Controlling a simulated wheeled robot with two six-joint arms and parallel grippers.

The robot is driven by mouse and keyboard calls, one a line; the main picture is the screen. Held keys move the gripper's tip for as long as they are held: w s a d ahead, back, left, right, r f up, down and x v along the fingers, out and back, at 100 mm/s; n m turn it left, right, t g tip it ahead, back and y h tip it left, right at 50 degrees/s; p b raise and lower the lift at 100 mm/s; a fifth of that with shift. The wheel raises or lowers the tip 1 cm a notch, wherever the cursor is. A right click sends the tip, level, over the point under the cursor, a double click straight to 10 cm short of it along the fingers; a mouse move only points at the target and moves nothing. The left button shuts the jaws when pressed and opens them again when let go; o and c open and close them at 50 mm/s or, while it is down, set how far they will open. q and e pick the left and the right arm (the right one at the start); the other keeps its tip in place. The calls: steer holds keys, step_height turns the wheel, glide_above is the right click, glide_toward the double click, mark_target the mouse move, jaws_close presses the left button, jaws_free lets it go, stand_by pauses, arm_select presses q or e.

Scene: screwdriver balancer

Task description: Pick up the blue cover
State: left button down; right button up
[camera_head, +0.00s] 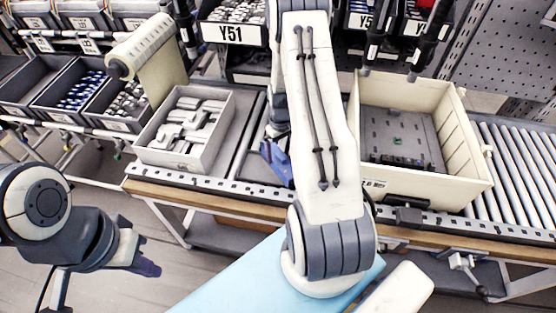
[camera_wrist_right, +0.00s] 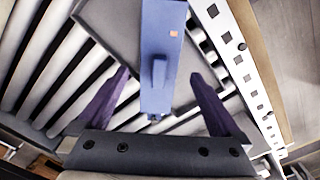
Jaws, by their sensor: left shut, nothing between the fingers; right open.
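The blue cover (camera_wrist_right: 160,40) is a long, narrow blue piece with a raised rib and a small orange mark, seen in the right wrist view. It lies over a grey tray and the rollers. My right gripper (camera_wrist_right: 158,75) is open, with one purple finger on each side of the cover's near end and gaps between. Whether the fingers are level with it is unclear. In the head view a blue-purple piece (camera_head: 276,162) shows left of my right arm; I cannot tell if it is cover or finger. My left gripper (camera_head: 146,268) is shut and empty at lower left, away from the conveyor.
A grey box of light parts (camera_head: 186,127) stands left on the conveyor. A large cream crate (camera_head: 462,160) with a dark insert stands right of my right arm. Bare rollers (camera_head: 515,165) lie further right. Shelf bins (camera_head: 75,92) stand behind at left.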

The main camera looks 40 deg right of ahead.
mark_target(281, 155)
step_height(281, 155, down, 4)
steer(key=shift+f+p, duration=0.25)
steer(key=shift+p, duration=0.7)
steer(key=shift+w+d+f, duration=0.1)
steer(key=shift+f, duration=0.45)
jaws_close()
steer(key=shift+r, duration=0.15)
